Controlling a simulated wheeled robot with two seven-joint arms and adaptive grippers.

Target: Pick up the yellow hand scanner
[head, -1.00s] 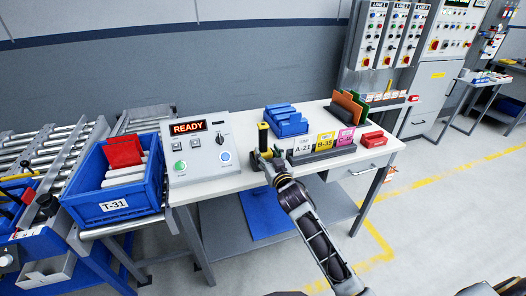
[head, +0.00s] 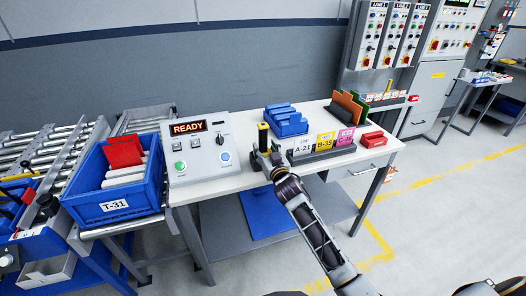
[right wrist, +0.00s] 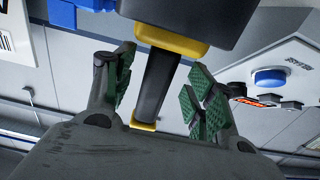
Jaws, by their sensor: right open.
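The yellow hand scanner (head: 263,127) stands upright near the table's front edge, right of the READY control box. In the head view its yellow top and dark grip show, and my right gripper hides its lower part. In the right wrist view the scanner's black grip (right wrist: 160,85) runs between the green-padded fingers of my right gripper (right wrist: 163,92). The fingers are open, one on each side, with visible gaps. Yellow parts show at both ends of the grip, and a dark block adjoins one end. In the head view my right gripper (head: 267,157) is at the scanner. My left gripper is out of view.
The READY control box (head: 199,150) stands left of the scanner. Blue bins (head: 286,121) are behind it, and a rack with labelled cards (head: 322,150) is close on the right. A blue T-31 crate (head: 115,206) sits on rollers at the left.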

